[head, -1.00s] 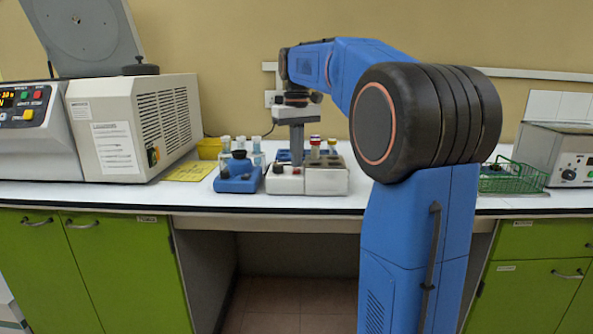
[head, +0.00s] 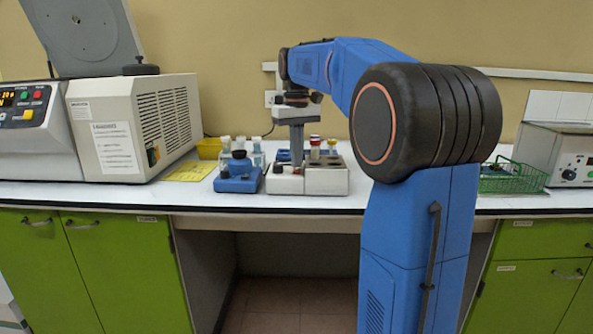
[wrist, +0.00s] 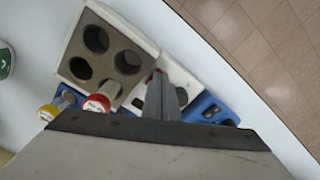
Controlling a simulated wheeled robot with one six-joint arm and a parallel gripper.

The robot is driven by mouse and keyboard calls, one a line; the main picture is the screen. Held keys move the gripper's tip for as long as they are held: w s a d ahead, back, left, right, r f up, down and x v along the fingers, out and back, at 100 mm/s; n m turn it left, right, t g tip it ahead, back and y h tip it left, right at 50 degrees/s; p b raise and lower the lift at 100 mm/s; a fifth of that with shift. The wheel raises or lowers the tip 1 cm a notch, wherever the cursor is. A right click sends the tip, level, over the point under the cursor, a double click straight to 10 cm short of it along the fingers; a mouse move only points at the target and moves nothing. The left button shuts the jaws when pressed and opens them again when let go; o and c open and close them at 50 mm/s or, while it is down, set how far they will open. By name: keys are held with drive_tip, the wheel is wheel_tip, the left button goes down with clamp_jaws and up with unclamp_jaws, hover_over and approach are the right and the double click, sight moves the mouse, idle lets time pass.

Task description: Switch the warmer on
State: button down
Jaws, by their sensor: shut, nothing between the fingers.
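The warmer (head: 322,183) is a low pale block on the bench, with a grey top with round wells on its right and a white control part on its left. In the wrist view the wells part (wrist: 82,72) is at upper left. A small red part, apparently the switch (wrist: 152,75), shows beside my fingers on the white part; the fingers partly hide it. My gripper (head: 297,167) points down over the control part, shut and empty. In the wrist view its fingertips (wrist: 160,78) are at or very close to the red part; contact cannot be told.
A red-capped tube (wrist: 97,103) stands at the wells part's edge, close to the gripper. A blue holder (head: 238,178) stands left of the warmer. A centrifuge-like machine (head: 130,130) is further left, a green wire basket (head: 512,178) right. The bench's front edge is near.

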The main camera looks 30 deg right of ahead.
sight(296, 171)
drive_tip(key=shift+f, duration=0.7)
idle(1.1)
wheel_tip(296, 171, up, 7)
idle(1.0)
drive_tip(key=shift+a, duration=0.1)
idle(0.4)
drive_tip(key=s+a+f+t, duration=0.1)
drive_tip(key=s+a+f, duration=0.4)
drive_tip(key=s, duration=0.3)
drive_tip(key=s+a+f+t, duration=0.1)
drive_tip(key=s+a+f, duration=0.5)
drive_tip(key=s, duration=0.2)
drive_tip(key=s+a+f+t, duration=0.1)
drive_tip(key=s+a+f, duration=0.1)
drive_tip(key=s+f, duration=0.5)
drive_tip(key=s+a+f+t, duration=0.1)
drive_tip(key=s+a+f, duration=0.1)
drive_tip(key=s+f, duration=0.5)
wheel_tip(296, 171, down, 3)
drive_tip(key=shift+a+r+n+t, duration=0.1)
drive_tip(key=shift+a+n+t, duration=0.2)
drive_tip(key=shift+n+t, duration=0.1)
